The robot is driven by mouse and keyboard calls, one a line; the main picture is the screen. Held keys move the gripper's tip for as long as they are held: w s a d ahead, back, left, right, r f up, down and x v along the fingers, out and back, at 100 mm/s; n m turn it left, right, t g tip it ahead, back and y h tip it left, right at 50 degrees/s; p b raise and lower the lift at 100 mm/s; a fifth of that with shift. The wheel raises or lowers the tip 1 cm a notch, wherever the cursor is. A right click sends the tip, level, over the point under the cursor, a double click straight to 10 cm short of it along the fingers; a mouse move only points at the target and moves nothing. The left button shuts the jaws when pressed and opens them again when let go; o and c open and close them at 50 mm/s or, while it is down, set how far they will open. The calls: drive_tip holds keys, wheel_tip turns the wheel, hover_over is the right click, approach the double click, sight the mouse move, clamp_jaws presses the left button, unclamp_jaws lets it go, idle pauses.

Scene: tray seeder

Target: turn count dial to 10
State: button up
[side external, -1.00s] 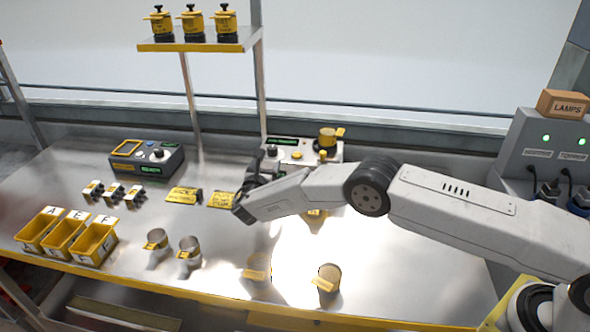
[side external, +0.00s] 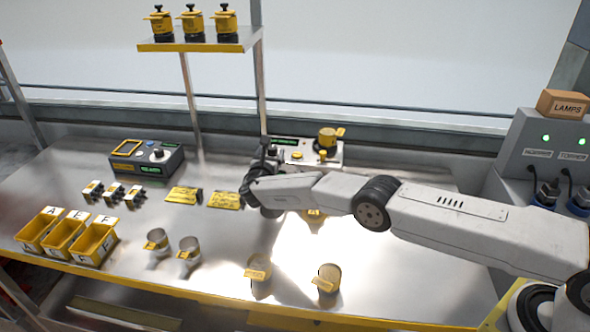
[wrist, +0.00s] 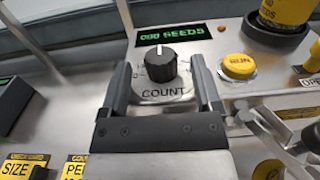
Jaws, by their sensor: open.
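The count dial (wrist: 156,68) is a black ribbed knob with a white pointer line facing up, on a pale panel marked COUNT. A green display (wrist: 172,33) above it ends in SEEDS; its digits look like zeros but are hard to read. My gripper (wrist: 160,64) is open, with one dark finger on each side of the dial. I cannot tell whether either finger touches it. In the side view my gripper (side external: 262,160) is at the left end of the seeder (side external: 330,151), and hides the dial.
A yellow RUN button (wrist: 238,66) is just right of the dial, with a yellow-topped hopper (wrist: 285,14) beyond. Yellow cards (side external: 224,200), a second console (side external: 146,159), yellow bins (side external: 95,243) and several metal cups (side external: 328,279) stand on the bench.

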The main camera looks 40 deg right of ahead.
drive_tip(key=shift+w+d, duration=0.4)
drive_tip(key=shift+d, duration=0.1)
drive_tip(key=shift+w+d, duration=0.1)
drive_tip(key=shift+d, duration=0.05)
idle(0.3)
clamp_jaws()
drive_tip(key=shift+w+r+n+t+y, duration=0.15)
drive_tip(key=shift+w+n+t+y, duration=0.05)
drive_tip(key=shift+n+t+y, duration=0.35)
drive_tip(key=shift+s+n+t+y, duration=0.2)
drive_tip(key=shift+n+t+y, duration=0.75)
drive_tip(key=shift+y, duration=0.5)
unclamp_jaws()
